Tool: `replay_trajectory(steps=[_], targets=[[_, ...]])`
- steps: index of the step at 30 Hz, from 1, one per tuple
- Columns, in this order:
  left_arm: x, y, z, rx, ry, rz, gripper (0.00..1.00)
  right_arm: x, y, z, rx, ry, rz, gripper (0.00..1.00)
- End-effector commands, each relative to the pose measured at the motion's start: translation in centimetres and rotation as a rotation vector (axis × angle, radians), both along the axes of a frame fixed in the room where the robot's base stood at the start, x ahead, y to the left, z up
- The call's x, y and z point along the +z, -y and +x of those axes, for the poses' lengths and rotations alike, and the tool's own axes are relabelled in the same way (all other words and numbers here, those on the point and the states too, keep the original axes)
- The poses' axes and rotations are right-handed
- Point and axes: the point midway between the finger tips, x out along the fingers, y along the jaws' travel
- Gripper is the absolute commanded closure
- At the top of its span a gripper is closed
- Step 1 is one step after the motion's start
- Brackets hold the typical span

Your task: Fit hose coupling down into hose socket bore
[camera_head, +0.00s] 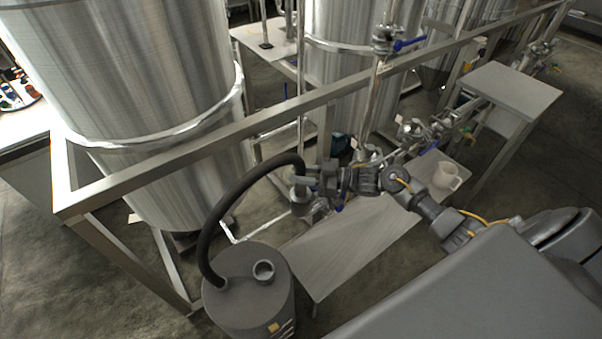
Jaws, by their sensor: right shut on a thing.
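A thick black hose (238,191) rises from the top of a dark grey drum (230,306) and arches right to my right gripper (316,180). My right gripper is shut on the hose's coupling end (299,180), high above the floor and to the upper right of the drum. The drum's top has an open round collar (264,271) with a pale rim, which looks like the hose socket. The coupling is apart from this collar. Metal fittings behind the gripper make the coupling's lower end hard to make out. My left gripper is not in view.
A steel frame rail (200,151) runs diagonally behind the hose, before large steel tanks (130,80). Pipes and valves (420,130) stand behind.

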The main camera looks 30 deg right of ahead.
Motion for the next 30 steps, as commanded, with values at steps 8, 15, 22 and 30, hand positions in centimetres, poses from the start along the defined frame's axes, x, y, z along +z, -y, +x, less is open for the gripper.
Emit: replay_trajectory(steps=[8, 15, 22, 30], targets=[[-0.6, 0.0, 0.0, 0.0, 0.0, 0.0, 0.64, -0.7, 0.0, 0.1, 0.0, 0.003, 0.001, 1.0], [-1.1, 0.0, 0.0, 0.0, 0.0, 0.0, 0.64, -1.2, 0.0, 0.1, 0.0, 0.003, 0.001, 1.0], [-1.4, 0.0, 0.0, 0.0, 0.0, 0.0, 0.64, -1.6, 0.0, 0.1, -0.001, 0.003, 0.001, 0.69], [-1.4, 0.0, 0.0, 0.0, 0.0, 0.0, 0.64, -1.7, 0.0, 0.0, 0.0, 0.001, 0.0, 0.46]])
